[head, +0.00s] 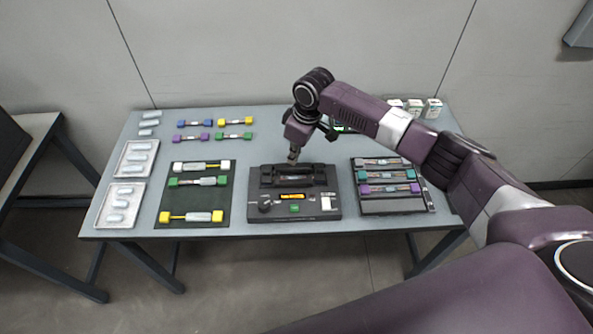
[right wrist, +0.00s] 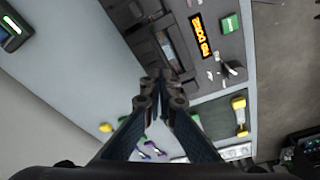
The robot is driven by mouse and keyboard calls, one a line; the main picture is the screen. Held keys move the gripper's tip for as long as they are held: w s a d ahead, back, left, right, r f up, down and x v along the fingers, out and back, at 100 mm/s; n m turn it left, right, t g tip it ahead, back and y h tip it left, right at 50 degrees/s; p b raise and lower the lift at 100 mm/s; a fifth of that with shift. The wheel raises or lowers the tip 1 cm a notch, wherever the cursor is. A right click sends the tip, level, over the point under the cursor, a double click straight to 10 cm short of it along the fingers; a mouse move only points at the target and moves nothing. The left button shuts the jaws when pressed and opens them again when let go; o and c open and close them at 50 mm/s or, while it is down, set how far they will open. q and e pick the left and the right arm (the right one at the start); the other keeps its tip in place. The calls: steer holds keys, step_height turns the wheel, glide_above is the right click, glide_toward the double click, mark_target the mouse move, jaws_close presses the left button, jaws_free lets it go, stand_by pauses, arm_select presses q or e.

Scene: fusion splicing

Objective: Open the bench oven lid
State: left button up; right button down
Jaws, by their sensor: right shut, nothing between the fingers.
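A dark device (head: 267,213), which I take for the bench oven, sits at the middle of the table. It has a knob, a lit orange display and a green button at its front. A black lid-like part (head: 288,181) lies along its back half and looks down; I cannot tell whether it is fully closed. My right gripper (head: 293,157) points down at the back edge of this part, with fingers together and empty. In the right wrist view the fingertips (right wrist: 161,92) overlap the device's dark body (right wrist: 205,75); contact cannot be told. My left gripper is out of view.
A dark mat (head: 195,196) with several coloured-end pieces lies left, beside white trays (head: 113,219). A dark rack (head: 400,207) with similar pieces stands right. Another item with a green display (head: 341,128) is partly hidden behind my right arm. Small white boxes (head: 432,108) stand behind.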

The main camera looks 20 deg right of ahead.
steer(key=shift+w+r, duration=0.15)
step_height(320, 180, up, 8)
steer(key=w+p, duration=0.3)
steer(key=p, duration=0.2)
steer(key=shift+d, duration=0.45)
steer(key=shift+s, duration=0.1)
stand_by(0.9)
